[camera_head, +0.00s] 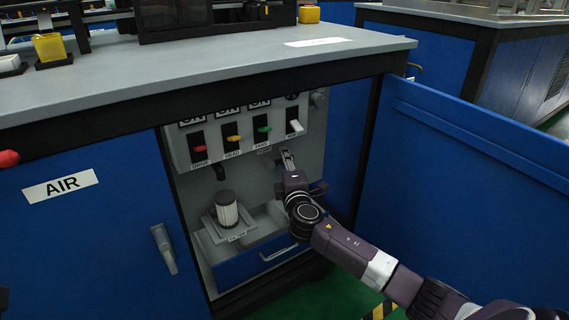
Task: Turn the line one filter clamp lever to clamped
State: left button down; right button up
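The open cabinet shows a white pleated filter (227,212) with a dark top, upright on a grey holder with a small label. My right gripper (287,158) reaches in from the right, just below the panel's right half and to the right of the filter. Its fingers are small here and whether they are open or shut is unclear. It hides part of the back wall. My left gripper is not in view.
The switch panel (248,130) has red, yellow, green and white levers. The open blue door (470,190) stands at right, the closed AIR door (95,235) at left. The grey worktop (200,75) overhangs the opening.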

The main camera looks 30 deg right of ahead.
jog(key=shift+c, duration=0.4)
grip_shut()
